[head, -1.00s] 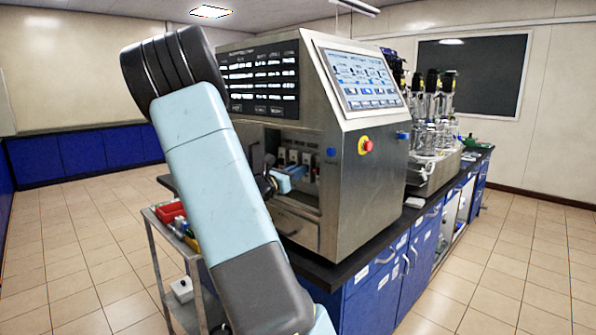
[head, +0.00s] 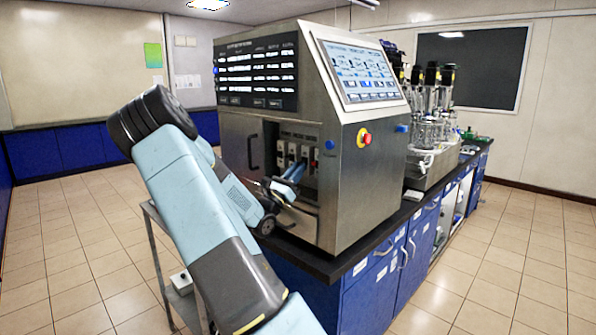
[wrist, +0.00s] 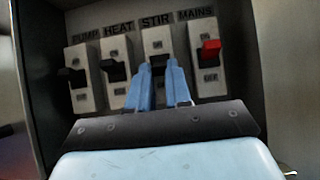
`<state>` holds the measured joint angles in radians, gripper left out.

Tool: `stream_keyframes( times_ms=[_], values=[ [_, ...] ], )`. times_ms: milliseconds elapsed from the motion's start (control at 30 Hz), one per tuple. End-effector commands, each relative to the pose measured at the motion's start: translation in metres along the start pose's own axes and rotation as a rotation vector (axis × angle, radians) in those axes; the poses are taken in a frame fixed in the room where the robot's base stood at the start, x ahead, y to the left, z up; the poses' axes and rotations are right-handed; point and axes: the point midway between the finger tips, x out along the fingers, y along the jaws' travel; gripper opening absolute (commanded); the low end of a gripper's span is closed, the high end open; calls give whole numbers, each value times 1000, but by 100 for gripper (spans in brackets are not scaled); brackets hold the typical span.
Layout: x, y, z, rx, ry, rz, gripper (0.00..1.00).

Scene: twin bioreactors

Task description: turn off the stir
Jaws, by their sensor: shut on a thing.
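The STIR switch (wrist: 158,44) is a pale plate with a dark lever, between the HEAT switch (wrist: 116,72) and the MAINS switch (wrist: 209,60) in the wrist view. My gripper (wrist: 158,68) is shut on the STIR lever, with a blue finger on each side of it. The fingers hide most of the lever and the lower plate, so I cannot tell its position. The MAINS lever is red; the HEAT and PUMP (wrist: 80,82) levers are dark. In the head view my gripper (head: 294,172) reaches into the open switch recess of the steel cabinet (head: 370,180).
A touchscreen (head: 360,72) and a red emergency button (head: 363,137) are on the cabinet. Glass vessels (head: 430,130) stand behind it on the dark bench. A metal cart (head: 155,240) stands left of the bench, partly behind my arm. The tiled floor at right is clear.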

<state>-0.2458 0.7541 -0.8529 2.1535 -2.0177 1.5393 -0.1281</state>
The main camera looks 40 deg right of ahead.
Motion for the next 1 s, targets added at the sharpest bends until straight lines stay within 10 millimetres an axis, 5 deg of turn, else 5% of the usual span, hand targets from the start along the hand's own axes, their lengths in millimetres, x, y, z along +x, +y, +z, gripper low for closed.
stream_keyframes(
  times_ms=[367, 400, 667, 1000],
  values=[
    [-2, 2, 0, 2, -3, 6, 0],
    [-2, 2, 0, 2, -3, 6, 20],
    [-1, 1, 0, 1, -4, 3, 45],
    [-6, 1, 0, 0, -4, 2, 45]
  ],
)
